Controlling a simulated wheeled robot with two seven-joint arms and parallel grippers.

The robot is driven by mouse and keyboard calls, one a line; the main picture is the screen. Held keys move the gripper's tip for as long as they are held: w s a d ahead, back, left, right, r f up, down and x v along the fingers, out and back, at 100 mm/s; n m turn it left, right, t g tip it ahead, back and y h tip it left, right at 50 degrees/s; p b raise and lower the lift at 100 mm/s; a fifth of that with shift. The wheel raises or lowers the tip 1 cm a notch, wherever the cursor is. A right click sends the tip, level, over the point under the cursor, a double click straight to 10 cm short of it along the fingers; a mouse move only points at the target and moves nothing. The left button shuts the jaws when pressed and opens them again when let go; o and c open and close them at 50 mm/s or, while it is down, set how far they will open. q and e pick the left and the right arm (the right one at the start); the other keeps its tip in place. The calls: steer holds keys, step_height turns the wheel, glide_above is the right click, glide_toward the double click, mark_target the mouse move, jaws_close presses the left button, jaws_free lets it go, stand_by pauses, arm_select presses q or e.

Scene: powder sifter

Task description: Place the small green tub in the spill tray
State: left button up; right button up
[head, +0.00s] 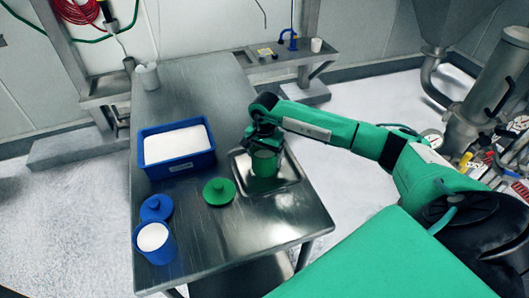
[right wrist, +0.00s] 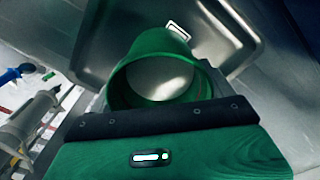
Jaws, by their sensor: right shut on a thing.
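The small green tub (head: 264,163) is upright and lidless, over or in the metal spill tray (head: 293,178) on the steel table. My right gripper (head: 262,143) is shut on the tub's rim from behind. In the right wrist view the tub (right wrist: 160,60) is held at the gripper (right wrist: 160,112), its pale inside showing. The tray (right wrist: 88,45) lies beyond it. I cannot tell whether the tub's base touches the tray floor. My left gripper is not in view.
The green lid (head: 219,191) lies left of the tray. A blue bin of white powder (head: 178,167), a blue lid (head: 156,207) and a blue tub with white powder (head: 155,241) stand on the left of the table (head: 265,222). The front right of the table is clear.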

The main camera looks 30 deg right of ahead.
steer(key=shift+f, duration=0.15)
steer(key=o, duration=1.1)
steer(key=shift+r, duration=0.35)
steer(key=shift+r+b, duration=2.2)
steer(key=shift+r, duration=3.7)
steer(key=shift+f, duration=0.1)
